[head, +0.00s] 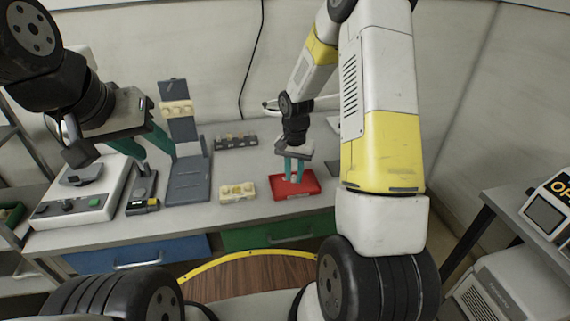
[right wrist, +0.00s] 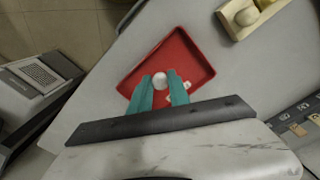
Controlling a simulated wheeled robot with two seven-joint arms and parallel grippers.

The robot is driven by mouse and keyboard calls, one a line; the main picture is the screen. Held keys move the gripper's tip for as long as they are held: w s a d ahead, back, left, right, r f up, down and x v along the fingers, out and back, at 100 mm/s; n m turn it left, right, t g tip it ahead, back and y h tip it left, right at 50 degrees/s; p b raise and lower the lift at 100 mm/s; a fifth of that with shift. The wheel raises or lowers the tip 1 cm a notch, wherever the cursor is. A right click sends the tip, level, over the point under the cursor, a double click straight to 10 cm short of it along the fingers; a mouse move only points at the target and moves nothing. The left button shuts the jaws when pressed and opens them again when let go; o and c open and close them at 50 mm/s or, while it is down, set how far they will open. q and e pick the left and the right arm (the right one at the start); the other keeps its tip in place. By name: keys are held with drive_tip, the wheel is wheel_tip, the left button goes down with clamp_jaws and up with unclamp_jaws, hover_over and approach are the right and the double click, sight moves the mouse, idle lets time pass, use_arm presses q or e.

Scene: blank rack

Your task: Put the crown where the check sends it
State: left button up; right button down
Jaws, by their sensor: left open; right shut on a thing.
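My right gripper (head: 293,178) is low over a red tray (head: 277,183) on the bench. In the right wrist view its teal fingers (right wrist: 161,84) are shut on a small white rounded thing, seemingly the crown (right wrist: 158,81), inside the outline of the red tray (right wrist: 190,42). I cannot tell whether the crown touches the tray floor. A white mark or small piece (right wrist: 185,88) shows by the right finger. My left gripper (head: 160,148) is open and empty, in front of a grey stand (head: 188,182) with a cream block (head: 176,108) on its upright.
A cream block with rounded pieces (head: 238,191) lies left of the tray. A dark rack (head: 236,142) is behind it. A white device with knobs (head: 80,200) and a small dark instrument (head: 143,195) stand at the left. Blue (head: 140,253) and green (head: 270,235) drawers are below.

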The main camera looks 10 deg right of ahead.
sight(294, 186)
drive_tip(key=shift+w+d+f, duration=0.1)
drive_tip(key=shift+w+d, duration=0.1)
drive_tip(key=shift+w, duration=0.65)
drive_tip(key=shift+f, duration=1.75)
drive_tip(key=shift+f, duration=0.15)
drive_tip(key=c, duration=1.2)
unclamp_jaws()
drive_tip(key=shift+c, duration=0.2)
